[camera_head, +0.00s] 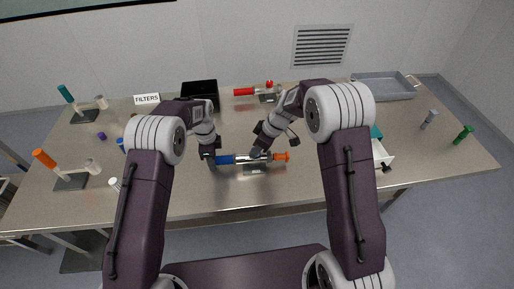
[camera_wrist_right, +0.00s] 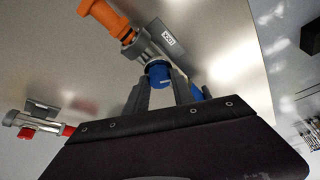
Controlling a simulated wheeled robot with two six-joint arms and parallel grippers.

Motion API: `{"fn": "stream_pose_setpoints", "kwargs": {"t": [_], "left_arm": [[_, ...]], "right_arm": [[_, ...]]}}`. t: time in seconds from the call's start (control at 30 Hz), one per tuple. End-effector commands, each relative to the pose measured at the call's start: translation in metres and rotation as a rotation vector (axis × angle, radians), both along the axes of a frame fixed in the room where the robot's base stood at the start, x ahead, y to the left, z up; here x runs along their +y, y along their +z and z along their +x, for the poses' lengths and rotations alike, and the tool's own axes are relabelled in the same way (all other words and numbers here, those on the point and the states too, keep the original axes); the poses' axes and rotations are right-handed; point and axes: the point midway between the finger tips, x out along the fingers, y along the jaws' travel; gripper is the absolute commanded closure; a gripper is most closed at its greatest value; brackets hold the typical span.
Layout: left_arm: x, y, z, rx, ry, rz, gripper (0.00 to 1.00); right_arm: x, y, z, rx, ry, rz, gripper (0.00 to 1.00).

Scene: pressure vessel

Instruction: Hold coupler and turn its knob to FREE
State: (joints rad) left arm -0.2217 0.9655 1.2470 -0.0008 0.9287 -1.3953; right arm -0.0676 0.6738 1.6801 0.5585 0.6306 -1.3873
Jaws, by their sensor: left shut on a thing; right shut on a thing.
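The coupler (camera_head: 240,159) lies across the middle of the table, a metal body with a blue sleeve at its left end and an orange end (camera_head: 280,156) at its right. My left gripper (camera_head: 211,158) is shut on the coupler near its blue end. My right gripper (camera_head: 258,153) comes down over the middle of the coupler. In the right wrist view its fingers (camera_wrist_right: 159,88) are shut on the blue knob (camera_wrist_right: 158,72). The orange end (camera_wrist_right: 104,18) shows there too. A small label (camera_wrist_right: 168,40) beside the coupler seems to read LOCK, upside down.
A second coupler with a red end (camera_head: 244,92) stands behind. A black bin (camera_head: 199,88) and a FILTERS sign (camera_head: 147,99) are at the back. A grey tray (camera_head: 384,88) is back right. Orange- and teal-handled items (camera_head: 45,158) stand left; a green one (camera_head: 463,135) stands right.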

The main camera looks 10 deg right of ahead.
Motion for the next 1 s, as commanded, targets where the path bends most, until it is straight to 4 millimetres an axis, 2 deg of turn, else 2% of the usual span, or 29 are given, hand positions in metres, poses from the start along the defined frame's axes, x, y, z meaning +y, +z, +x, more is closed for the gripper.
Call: {"fn": "stream_pose_setpoints", "kwargs": {"t": [1.0], "left_arm": [[0.0005,-0.0001,-0.0001,0.000,0.001,0.001,1.00]], "right_arm": [[0.0063,0.0002,-0.0032,0.000,-0.951,-0.003,1.00]]}}
